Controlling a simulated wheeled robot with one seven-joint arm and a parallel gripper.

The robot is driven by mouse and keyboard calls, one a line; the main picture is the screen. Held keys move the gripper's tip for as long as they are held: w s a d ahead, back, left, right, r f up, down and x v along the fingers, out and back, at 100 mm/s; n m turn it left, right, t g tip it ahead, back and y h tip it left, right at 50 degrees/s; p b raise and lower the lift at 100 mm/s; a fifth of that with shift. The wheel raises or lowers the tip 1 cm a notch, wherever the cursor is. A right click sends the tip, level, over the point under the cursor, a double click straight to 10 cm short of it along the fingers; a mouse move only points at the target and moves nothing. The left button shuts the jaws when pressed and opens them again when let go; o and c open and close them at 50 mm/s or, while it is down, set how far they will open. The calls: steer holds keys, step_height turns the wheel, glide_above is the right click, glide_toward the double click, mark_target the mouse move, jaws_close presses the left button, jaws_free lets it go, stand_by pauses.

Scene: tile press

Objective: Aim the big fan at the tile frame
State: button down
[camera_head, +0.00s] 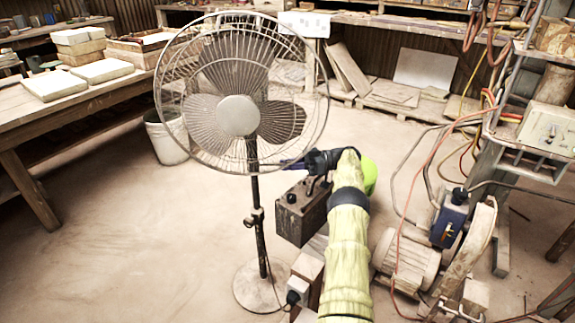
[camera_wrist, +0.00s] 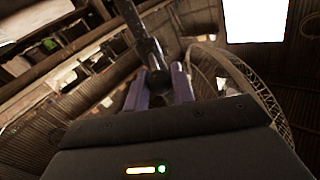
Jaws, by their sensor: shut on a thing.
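The big fan (camera_head: 238,115) stands upright on a round base (camera_head: 258,287) in the middle of the head view. Its round wire cage faces toward the camera. My gripper (camera_head: 288,163) is right of the fan's pole, just behind the lower right of the cage. In the wrist view my gripper (camera_wrist: 168,88) has its purple fingers shut around a dark knob-like part of the fan beside a dark bar; the fan cage (camera_wrist: 240,88) curves at right. Pale tiles (camera_head: 90,76) lie on the left bench; I cannot tell which thing is the tile frame.
A white bucket (camera_head: 166,138) stands beside the left bench (camera_head: 35,125). A dark metal box (camera_head: 302,212) is just right of the fan's pole. A machine with hoses (camera_head: 440,235) crowds the right. Bare floor lies left of the fan base.

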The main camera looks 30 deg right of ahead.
steer(key=c, duration=1.3)
jaws_free()
steer(key=shift+a+r, duration=0.1)
steer(key=shift+a, duration=0.1)
steer(key=shift+o, duration=0.3)
steer(key=shift+d, duration=0.1)
steer(key=shift+r, duration=0.1)
step_height(320, 180, up, 10)
steer(key=p, duration=0.3)
